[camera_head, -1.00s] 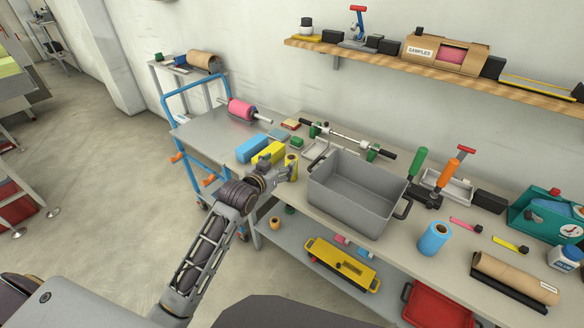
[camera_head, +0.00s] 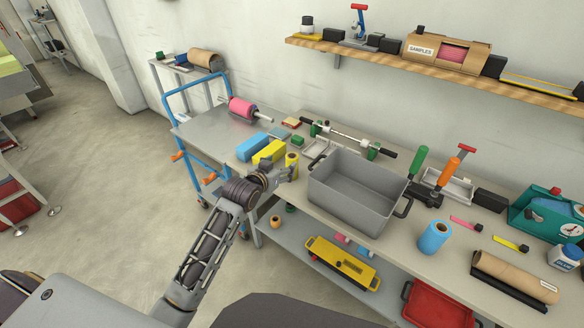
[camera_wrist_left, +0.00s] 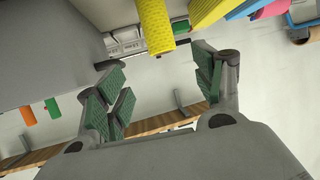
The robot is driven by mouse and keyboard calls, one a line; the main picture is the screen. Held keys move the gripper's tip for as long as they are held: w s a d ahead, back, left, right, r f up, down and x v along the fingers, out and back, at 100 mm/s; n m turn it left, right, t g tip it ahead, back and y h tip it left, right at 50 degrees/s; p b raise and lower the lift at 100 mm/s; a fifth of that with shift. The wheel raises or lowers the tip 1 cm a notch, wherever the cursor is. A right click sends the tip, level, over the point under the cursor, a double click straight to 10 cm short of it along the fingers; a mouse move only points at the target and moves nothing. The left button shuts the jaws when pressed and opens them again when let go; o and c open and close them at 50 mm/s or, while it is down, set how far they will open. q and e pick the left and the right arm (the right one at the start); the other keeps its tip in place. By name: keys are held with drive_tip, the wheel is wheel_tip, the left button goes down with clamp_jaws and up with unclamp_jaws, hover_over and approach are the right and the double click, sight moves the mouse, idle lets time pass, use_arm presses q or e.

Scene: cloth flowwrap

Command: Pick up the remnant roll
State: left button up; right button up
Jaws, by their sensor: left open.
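A small upright yellow roll (camera_head: 292,159), which I take for the remnant roll, stands at the table's front edge, left of the grey bin. My left gripper (camera_head: 286,174) is right by it, on its near side. In the left wrist view the dotted yellow roll (camera_wrist_left: 155,24) shows at the top, and the left gripper's green-padded fingers (camera_wrist_left: 160,84) are spread wide with nothing between them. The roll appears just beyond the fingertips; I cannot tell whether they touch it. My right gripper is out of view.
The grey bin (camera_head: 366,205) stands close on the right. Blue and yellow blocks (camera_head: 252,147) lie behind the gripper to the left. A blue roll (camera_head: 435,237) stands farther right. A lower shelf (camera_head: 292,251) runs beneath the table.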

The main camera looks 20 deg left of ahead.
sight(290, 159)
use_arm(q)
drive_tip(key=shift+x, duration=3.05)
drive_tip(key=shift+w+f, duration=0.2)
drive_tip(key=shift+w, duration=0.1)
drive_tip(key=shift+w+f, duration=0.15)
drive_tip(key=shift+w, duration=0.15)
drive_tip(key=shift+x, duration=1.95)
drive_tip(key=shift+w+f, duration=0.15)
drive_tip(key=shift+w, duration=0.35)
drive_tip(key=shift+w+f, duration=0.1)
drive_tip(key=shift+w, duration=0.05)
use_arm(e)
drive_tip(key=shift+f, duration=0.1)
